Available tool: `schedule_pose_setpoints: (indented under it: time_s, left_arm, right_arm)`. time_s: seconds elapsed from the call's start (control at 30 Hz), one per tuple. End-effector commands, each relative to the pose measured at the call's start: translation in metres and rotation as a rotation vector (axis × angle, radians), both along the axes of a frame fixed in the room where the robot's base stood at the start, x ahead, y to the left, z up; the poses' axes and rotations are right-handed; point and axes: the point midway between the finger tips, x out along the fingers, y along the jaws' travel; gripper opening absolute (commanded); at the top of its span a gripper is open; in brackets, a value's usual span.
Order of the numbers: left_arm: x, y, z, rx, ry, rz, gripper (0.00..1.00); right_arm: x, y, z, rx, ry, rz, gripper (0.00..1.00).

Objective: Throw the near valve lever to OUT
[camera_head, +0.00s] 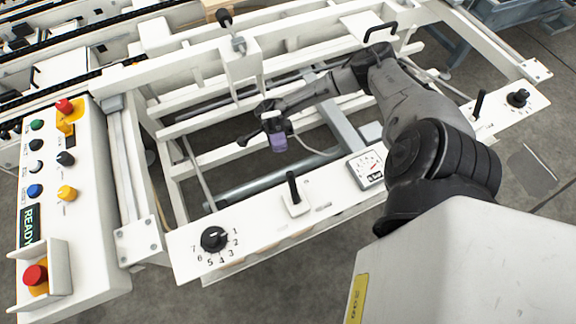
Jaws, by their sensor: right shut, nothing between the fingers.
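A valve lever with a black handle (293,188) stands on a small white plate on the front rail, near the middle of the picture. It looks nearest to me; its handle leans slightly left and its OUT marking is too small to read. A similar black lever (478,103) stands on the rail farther right. My right gripper (279,143), dark with a purple tip, hangs above the frame opening, behind and slightly left of the near lever. It is shut, empty and apart from the lever. My left gripper is out of view.
A button panel (65,200) with red stop buttons stands at the left. White frame beams (210,163) surround the opening under my gripper.

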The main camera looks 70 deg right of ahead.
Motion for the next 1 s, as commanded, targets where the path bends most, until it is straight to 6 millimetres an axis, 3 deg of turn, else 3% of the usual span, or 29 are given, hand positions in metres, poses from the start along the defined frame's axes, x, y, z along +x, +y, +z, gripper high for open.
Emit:
schedule_pose_setpoints:
  time_s: [0.5, 1.0]
  left_arm:
    - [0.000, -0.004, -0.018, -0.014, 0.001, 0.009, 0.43]
    - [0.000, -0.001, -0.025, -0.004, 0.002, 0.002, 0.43]
  right_arm:
    - [-0.038, 0.067, 0.033, 0.001, -0.001, 0.000, 0.00]
    - [-0.049, 0.087, 0.045, 0.000, 0.000, -0.001, 0.00]
